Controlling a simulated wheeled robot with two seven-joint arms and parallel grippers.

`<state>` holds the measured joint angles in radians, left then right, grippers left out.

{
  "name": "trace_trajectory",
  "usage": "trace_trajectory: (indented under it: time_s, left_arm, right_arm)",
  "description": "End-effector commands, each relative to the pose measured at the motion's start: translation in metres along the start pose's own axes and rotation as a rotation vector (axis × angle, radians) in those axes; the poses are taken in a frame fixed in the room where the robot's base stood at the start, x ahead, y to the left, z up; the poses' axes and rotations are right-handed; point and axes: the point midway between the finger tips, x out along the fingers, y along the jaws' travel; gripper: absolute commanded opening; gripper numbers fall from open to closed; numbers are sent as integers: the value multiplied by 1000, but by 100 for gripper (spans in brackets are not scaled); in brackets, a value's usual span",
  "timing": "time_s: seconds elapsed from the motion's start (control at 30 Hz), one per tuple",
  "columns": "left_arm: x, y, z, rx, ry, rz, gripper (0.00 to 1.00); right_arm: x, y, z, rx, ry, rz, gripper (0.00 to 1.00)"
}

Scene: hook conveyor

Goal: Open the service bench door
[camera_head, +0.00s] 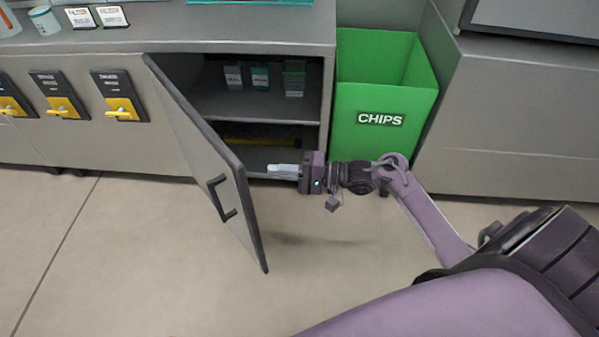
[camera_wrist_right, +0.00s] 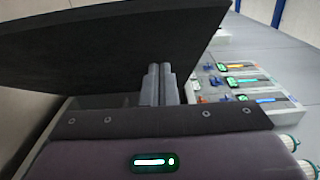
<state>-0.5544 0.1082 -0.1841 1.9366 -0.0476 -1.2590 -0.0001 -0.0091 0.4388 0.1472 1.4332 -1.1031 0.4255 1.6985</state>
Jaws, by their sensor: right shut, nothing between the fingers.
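The service bench (camera_head: 180,25) is a grey cabinet across the back left. Its door (camera_head: 205,150) stands partly open, swung outward from its left edge, with a dark handle (camera_head: 220,200) on its outer face. My right gripper (camera_head: 272,170) is shut and empty, its fingers pointing left at the inner side of the door, in front of the cabinet opening. In the right wrist view the shut fingers (camera_wrist_right: 158,85) reach up to the dark inner face of the door (camera_wrist_right: 110,45); whether they touch it I cannot tell. My left gripper is not in view.
Inside the cabinet, small boxes (camera_head: 260,78) stand on a shelf (camera_head: 250,105). A green CHIPS bin (camera_head: 380,90) stands right of the opening. Yellow-handled switches (camera_head: 120,105) line the bench front at left. Small items (camera_head: 45,20) sit on top. The floor (camera_head: 130,260) in front is clear.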

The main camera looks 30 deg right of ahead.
Motion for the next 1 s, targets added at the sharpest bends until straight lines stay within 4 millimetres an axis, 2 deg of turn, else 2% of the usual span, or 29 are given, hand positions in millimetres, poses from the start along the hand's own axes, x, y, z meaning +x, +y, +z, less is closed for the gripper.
trace_trajectory:
  time_s: [0.03, 0.1, 0.3, 0.97, 1.0]
  left_arm:
    - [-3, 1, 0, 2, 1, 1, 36]
    - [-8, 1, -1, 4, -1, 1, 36]
    - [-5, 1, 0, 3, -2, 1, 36]
    - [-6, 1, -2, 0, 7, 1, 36]
    - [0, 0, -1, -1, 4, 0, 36]
  right_arm:
    - [12, 0, 0, 0, -1, -4, 0]
    - [24, 0, 2, 1, 0, -3, 0]
    - [41, 1, 23, 1, 1, 1, 0]
    - [48, 0, 30, -1, 9, 1, 0]
    - [48, -1, 31, 0, 13, 1, 0]
